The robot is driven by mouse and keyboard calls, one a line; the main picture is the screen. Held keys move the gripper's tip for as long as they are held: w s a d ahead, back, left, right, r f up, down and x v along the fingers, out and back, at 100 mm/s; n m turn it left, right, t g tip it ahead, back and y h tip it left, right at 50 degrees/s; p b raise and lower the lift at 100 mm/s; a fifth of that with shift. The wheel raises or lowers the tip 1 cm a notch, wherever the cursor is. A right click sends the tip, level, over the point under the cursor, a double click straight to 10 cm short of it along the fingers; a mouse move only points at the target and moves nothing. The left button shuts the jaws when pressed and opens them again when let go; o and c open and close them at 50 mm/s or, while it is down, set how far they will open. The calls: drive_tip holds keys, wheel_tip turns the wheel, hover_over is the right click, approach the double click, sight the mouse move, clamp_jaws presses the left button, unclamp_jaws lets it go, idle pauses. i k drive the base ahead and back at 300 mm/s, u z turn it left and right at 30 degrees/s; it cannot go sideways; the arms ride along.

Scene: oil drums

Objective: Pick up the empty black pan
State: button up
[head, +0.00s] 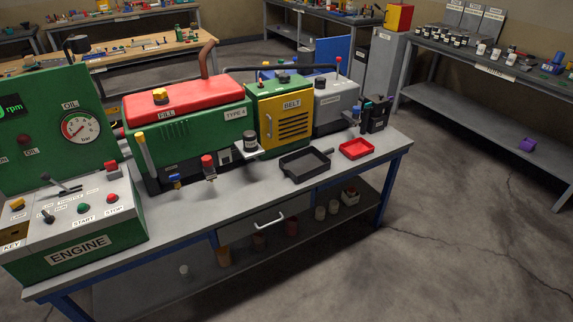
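The black pan (296,172) sits on the grey workbench top near its front edge, right of the middle of the view. It is a shallow, square tray with a short handle or spout toward the upper right. I see nothing inside it. A smaller red tray (357,149) lies just to its right, apart from it. My gripper does not show in the head view.
The green engine with red cover (187,90) and yellow belt door (287,117) stands behind the pan. A dark canister (249,140) sits on a bracket left of it. The engine control box (75,222) is at left. Open floor (430,230) lies right of the bench.

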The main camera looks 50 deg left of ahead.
sight(302, 166)
drive_tip(key=u, duration=0.3)
drive_tip(key=k, duration=0.25)
drive_tip(key=u, duration=2.45)
drive_tip(key=k, duration=0.65)
drive_tip(key=z, duration=0.35)
drive_tip(key=i, duration=1.15)
drive_tip(key=z, duration=0.05)
